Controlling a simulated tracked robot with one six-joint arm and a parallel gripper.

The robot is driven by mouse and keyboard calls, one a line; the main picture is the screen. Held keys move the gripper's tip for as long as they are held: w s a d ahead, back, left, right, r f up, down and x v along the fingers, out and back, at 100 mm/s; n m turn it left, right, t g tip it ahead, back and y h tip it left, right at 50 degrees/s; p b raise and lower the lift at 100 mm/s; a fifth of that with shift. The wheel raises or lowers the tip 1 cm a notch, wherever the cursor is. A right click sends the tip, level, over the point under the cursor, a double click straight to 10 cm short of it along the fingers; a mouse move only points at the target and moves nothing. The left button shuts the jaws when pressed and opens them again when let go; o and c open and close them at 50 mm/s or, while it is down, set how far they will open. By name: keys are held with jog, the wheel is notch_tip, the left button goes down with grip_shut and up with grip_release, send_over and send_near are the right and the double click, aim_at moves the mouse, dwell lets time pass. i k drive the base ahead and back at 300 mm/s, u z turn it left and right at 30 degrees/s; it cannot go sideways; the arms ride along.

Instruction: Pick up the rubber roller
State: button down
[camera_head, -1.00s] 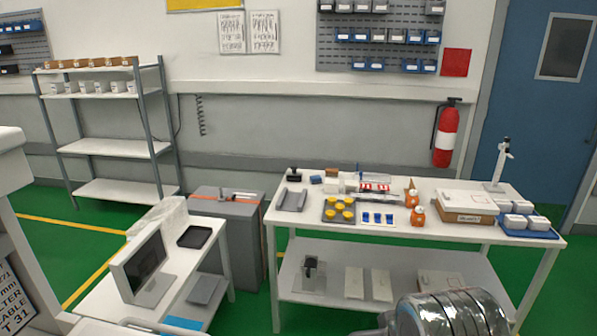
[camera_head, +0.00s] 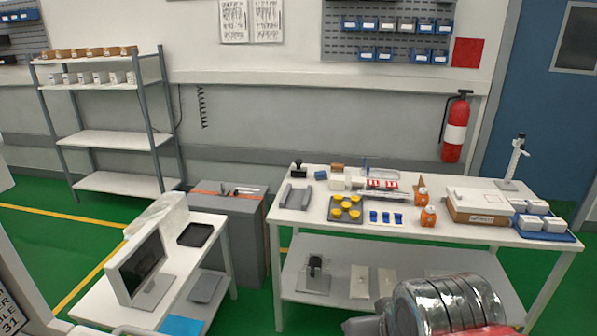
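I cannot pick out the rubber roller for certain at this size. A small dark item with a knob (camera_head: 299,168) stands at the back left corner of the white table (camera_head: 460,233), and its kind is unclear. A grey trough-shaped holder (camera_head: 294,195) lies in front of it. A grey tray with several yellow round pieces (camera_head: 346,209) sits to the right of the holder. Shiny, rounded parts of my own arm fill the bottom right. My gripper's fingers are not in view.
The table also bears blue pieces (camera_head: 385,218), orange bottles (camera_head: 428,217), a cardboard box (camera_head: 483,209) and a blue tray (camera_head: 545,236). A low side table with a monitor (camera_head: 143,264) stands at the left. Green floor shows between the two tables.

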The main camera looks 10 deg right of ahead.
aim_at(297, 170)
jog(key=k, duration=0.65)
jog(key=z, duration=0.4)
jog(key=i, duration=2.3)
jog(key=u, duration=0.9)
jog(key=i, duration=0.95)
jog(key=u, duration=0.55)
